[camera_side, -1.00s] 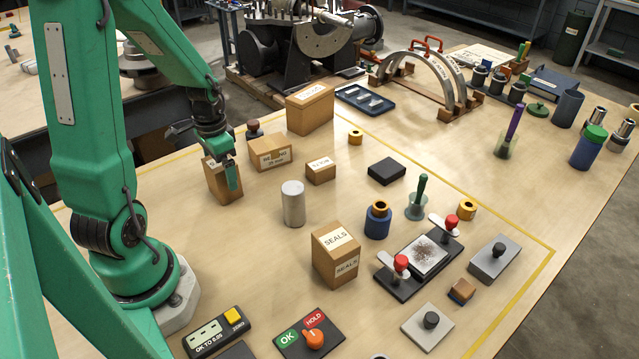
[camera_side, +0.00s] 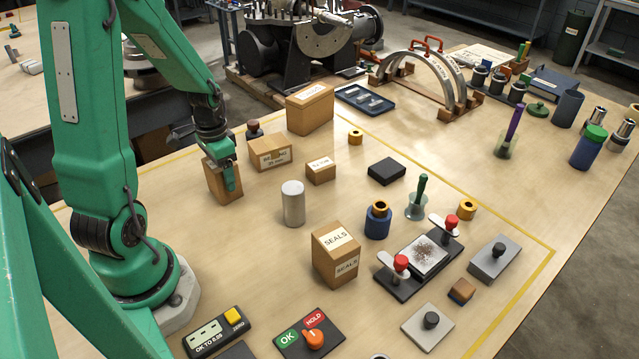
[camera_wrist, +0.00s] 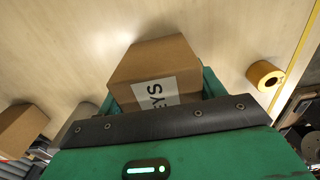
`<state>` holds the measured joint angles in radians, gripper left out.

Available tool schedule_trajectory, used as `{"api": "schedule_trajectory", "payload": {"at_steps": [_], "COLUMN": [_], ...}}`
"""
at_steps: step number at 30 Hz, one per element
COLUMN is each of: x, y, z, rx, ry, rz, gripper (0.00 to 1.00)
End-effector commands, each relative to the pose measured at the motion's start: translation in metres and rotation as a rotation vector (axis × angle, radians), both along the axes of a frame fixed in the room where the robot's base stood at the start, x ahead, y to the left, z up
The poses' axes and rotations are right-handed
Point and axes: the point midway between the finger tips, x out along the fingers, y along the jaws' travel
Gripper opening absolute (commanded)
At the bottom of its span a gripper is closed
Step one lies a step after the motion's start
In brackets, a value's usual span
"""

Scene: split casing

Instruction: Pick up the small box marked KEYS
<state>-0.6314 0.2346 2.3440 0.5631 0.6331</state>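A small tan cardboard box (camera_side: 222,182) stands upright on the table, directly under my gripper (camera_side: 226,170). In the wrist view, the box (camera_wrist: 155,65) carries a white label reading "EYS", with its first letter hidden; it fits KEYS. In that view, my green fingers (camera_wrist: 160,92) stand on both sides of the box, very near its faces. I cannot tell whether they press on it. In the side view, one finger hangs in front of the box and the other is hidden. The box still rests on the table.
A box (camera_side: 270,153) with a white label stands just right of the gripper, with a dark-red-topped stamp (camera_side: 253,130) behind it. A metal cylinder (camera_side: 293,204) and a SEALS box (camera_side: 335,254) stand nearer the camera.

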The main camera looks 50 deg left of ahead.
Motion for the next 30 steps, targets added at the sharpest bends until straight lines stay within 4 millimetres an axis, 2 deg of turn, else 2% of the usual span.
{"api": "schedule_trajectory", "payload": {"at_steps": [14, 20, 26, 30], "x": [0.001, 0.001, 0.001, 0.003], "y": [0.000, 0.001, 0.001, -0.019], "z": [0.005, 0.019, 0.042, 0.053], "rx": [0.001, 0.003, 0.004, 0.002], "ry": [-0.001, -0.004, -0.005, -0.004], "rz": [0.000, 0.000, 0.000, -0.005], "gripper": [0.36, 0.36, 0.36, 0.36]}}
